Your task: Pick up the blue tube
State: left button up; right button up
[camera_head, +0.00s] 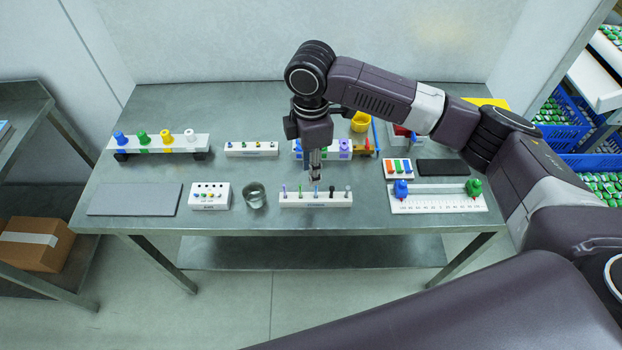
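My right gripper (315,178) points down over the front white rack (316,204) near the middle of the table. Its fingers look close together, but I cannot tell whether they are open or shut. Several thin small items with coloured tops stand in that rack, and one near the gripper looks blue. A second white rack (328,155) stands behind, with blue and purple items in it, partly hidden by my gripper. A long blue piece (376,137) stands beside a yellow cup (360,122). I cannot tell which of these is the blue tube. My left gripper is not in view.
At the left stand a rack of coloured pegs (160,147), a grey mat (135,199), a small white block (209,196) and a glass beaker (254,195). At the right are a scaled board with blue and green knobs (436,203) and a dark pad (442,168).

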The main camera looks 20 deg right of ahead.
aim_at(316, 193)
jog(key=shift+s+d+f+p, duration=0.2)
jog(key=shift+s+f+p, duration=0.2)
jog(key=shift+s+f, duration=0.15)
jog(key=shift+s+d+f+p, duration=0.2)
jog(key=shift+s+f+p, duration=0.2)
jog(key=shift+s+f, duration=0.15)
jog(key=f, duration=0.2)
jog(key=w+f, duration=0.1)
jog(key=shift+w+f+p, duration=0.1)
jog(key=shift+f+p, duration=0.2)
jog(key=shift+f, duration=0.1)
jog(key=shift+s+r, duration=0.15)
jog(key=shift+s, duration=0.1)
jog(key=shift+c, duration=0.3)
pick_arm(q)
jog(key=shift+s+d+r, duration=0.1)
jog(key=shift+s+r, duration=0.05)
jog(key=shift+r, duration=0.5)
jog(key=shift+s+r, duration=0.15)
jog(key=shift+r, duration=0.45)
pick_arm(e)
jog(key=shift+w, duration=0.1)
grip_shut()
